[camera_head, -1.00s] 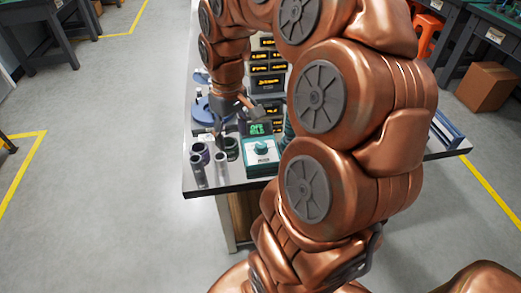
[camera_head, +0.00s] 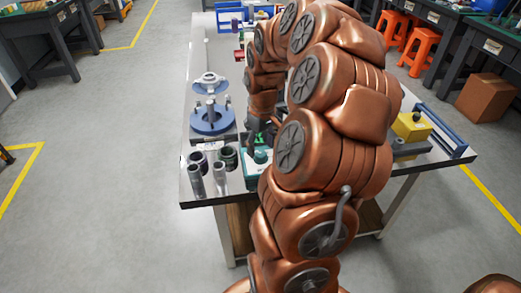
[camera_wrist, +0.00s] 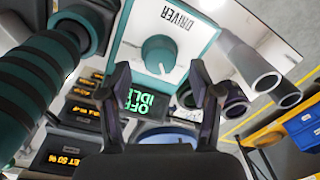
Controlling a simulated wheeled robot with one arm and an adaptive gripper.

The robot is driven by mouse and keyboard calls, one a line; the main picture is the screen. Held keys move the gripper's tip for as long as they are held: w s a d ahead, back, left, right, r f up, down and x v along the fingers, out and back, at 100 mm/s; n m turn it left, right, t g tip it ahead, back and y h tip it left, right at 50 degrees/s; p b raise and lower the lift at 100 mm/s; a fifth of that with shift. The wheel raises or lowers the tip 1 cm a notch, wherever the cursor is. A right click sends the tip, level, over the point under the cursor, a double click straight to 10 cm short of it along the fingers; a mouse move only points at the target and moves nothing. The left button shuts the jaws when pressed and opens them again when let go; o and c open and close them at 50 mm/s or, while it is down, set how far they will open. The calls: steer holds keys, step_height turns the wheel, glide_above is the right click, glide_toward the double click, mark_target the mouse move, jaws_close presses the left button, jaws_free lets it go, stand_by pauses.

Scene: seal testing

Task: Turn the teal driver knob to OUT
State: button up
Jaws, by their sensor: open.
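The teal knob (camera_wrist: 158,55) sits on the white face of a teal box marked DRIVER (camera_wrist: 205,38) in the wrist view. Its small display (camera_wrist: 150,103) reads OFF IDLE in green. In the head view the box (camera_head: 253,172) stands near the table's front edge, with the knob (camera_head: 260,157) on top. My gripper (camera_wrist: 160,80) is open and empty. In the wrist view its two fingertips appear on either side below the knob, apart from it. In the head view my arm hides part of the box and most of the gripper.
Metal cylinders (camera_head: 220,178) and dark cups (camera_head: 229,157) stand close left of the box. A blue round fixture (camera_head: 212,120) stands behind them. A ribbed teal cylinder (camera_wrist: 35,85) and orange-lit displays (camera_wrist: 60,155) are close by in the wrist view. A yellow block (camera_head: 411,127) lies right.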

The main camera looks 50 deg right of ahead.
steer(key=shift+a+f, duration=0.1)
steer(key=shift+f, duration=1)
steer(key=c, duration=1.1)
steer(key=shift+c, duration=0.2)
steer(key=shift+n, duration=0.3)
steer(key=shift+w+n+b, duration=0.1)
steer(key=shift+n+b, duration=0.25)
steer(key=shift+n, duration=3.35)
steer(key=o, duration=1.1)
steer(key=shift+a, duration=0.1)
